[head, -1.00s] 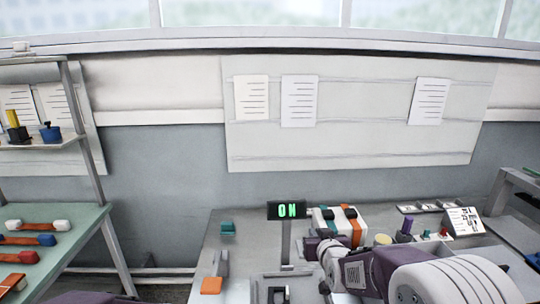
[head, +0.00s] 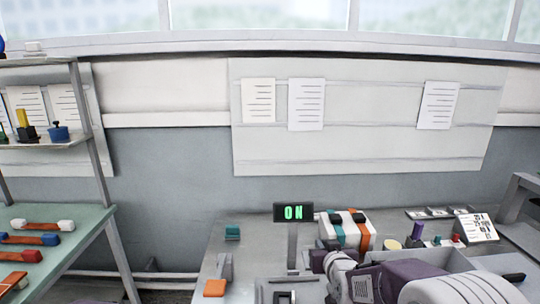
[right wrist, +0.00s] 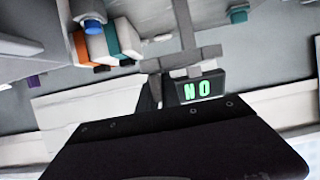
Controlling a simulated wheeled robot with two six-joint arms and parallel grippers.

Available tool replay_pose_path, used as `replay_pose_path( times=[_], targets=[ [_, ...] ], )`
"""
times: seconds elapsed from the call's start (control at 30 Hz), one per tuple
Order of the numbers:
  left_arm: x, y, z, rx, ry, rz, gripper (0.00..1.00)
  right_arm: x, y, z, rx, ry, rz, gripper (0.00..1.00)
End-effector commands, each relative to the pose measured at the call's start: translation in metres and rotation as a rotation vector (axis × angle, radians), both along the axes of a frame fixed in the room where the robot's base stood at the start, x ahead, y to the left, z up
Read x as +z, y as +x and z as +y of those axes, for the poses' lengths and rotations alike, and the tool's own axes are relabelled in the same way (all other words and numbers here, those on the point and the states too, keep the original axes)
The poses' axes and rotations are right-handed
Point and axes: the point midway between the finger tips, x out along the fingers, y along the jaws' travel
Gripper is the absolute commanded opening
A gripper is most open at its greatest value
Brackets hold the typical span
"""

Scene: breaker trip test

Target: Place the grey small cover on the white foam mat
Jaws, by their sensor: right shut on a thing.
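My right arm comes in from the lower right of the head view, with my right gripper (head: 316,260) at its far end, just below the lit ON display (head: 293,213). In the right wrist view the dark fingertips (right wrist: 157,92) are close together, with a small light-grey piece between them. It looks like the grey small cover (right wrist: 157,84), but most of it is hidden. The display shows just beyond them, its text upside down. I cannot make out the white foam mat in either view. My left gripper is not in view.
An orange-and-grey item (head: 215,288) and a teal block (head: 232,232) are left on the bench. A striped orange, white and teal block (head: 348,229) stands behind my arm. A shelf rack (head: 60,225) stands left.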

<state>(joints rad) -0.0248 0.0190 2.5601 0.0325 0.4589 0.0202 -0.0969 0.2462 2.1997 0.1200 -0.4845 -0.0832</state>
Motion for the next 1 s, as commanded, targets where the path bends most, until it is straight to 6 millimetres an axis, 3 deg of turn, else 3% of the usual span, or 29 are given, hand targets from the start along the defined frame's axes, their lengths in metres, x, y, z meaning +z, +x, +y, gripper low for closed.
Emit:
replay_pose_path(
  times=[0.03,0.27,0.53,0.83,1.0],
  targets=[
    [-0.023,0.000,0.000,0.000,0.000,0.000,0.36,-0.023,0.000,0.000,0.000,0.000,0.000,0.00],
    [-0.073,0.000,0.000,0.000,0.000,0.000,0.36,-0.073,0.000,0.000,0.000,0.000,-0.001,0.00],
    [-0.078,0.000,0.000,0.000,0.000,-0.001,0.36,-0.117,0.000,0.000,0.000,0.000,0.003,0.00],
    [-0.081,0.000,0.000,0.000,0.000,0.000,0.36,-0.129,0.000,0.000,0.000,0.000,0.000,0.00],
    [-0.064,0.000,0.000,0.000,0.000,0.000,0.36,-0.113,0.000,0.000,0.000,0.000,-0.001,0.00]
  ],
)
